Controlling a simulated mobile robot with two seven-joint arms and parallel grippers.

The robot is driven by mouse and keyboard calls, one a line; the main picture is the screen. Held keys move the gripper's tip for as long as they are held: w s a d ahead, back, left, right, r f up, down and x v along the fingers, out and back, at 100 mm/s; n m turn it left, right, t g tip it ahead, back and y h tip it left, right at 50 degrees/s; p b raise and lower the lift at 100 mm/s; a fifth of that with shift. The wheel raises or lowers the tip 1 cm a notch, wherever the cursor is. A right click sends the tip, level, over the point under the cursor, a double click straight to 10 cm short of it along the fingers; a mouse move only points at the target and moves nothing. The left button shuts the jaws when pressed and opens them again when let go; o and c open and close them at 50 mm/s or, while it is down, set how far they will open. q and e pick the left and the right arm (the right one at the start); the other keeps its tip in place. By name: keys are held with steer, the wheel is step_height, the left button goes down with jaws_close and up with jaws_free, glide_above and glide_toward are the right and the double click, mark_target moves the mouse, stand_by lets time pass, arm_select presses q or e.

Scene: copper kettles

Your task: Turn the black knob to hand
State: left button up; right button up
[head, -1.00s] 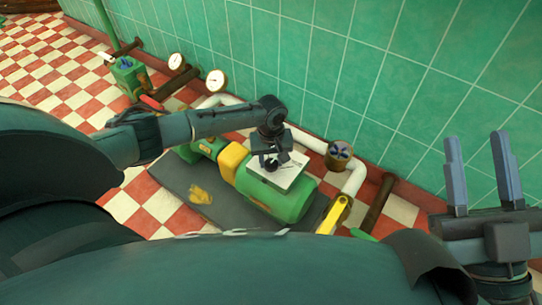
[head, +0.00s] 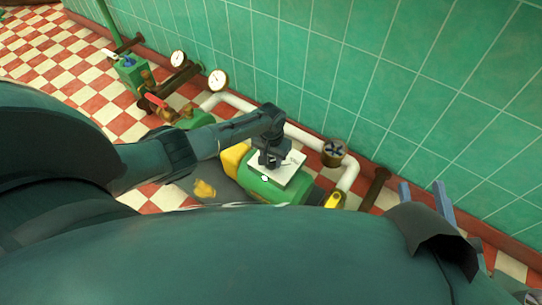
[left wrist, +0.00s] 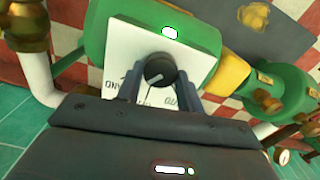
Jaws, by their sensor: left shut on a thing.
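The black knob (left wrist: 160,70) stands on a white plate (left wrist: 130,48) on the green pump housing, in the left wrist view. The fingers of my left gripper (left wrist: 158,84) are closed on either side of it. A pale pointer line shows on the knob; the dark lettering on the plate is partly covered by the fingers. In the head view my left gripper (head: 267,162) is down at the white plate (head: 285,172) and hides the knob. My right gripper (head: 424,198) is empty at the right, its two fingers apart, mostly hidden behind my body.
White pipe (head: 300,137) runs along the green tiled wall behind the pump. A brass valve with a blue handwheel (head: 333,152) is right of the plate. A yellow lever (head: 334,200) is in front of it. Gauges (head: 218,80) and a red handle (head: 156,101) are at the left.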

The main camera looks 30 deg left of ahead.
arm_select(q)
steer(key=shift+m, duration=0.6)
steer(key=o, duration=1)
step_height(320, 180, up, 3)
steer(key=shift+p, duration=1.2)
step_height(320, 180, up, 10)
steer(key=p, duration=0.5)
arm_select(e)
steer(key=d+m+g+h, duration=0.1)
steer(key=d+g+h, duration=0.1)
steer(key=h, duration=0.1)
steer(key=shift+d+f+g, duration=0.1)
steer(key=shift+d+g, duration=0.05)
steer(key=shift+g, duration=0.25)
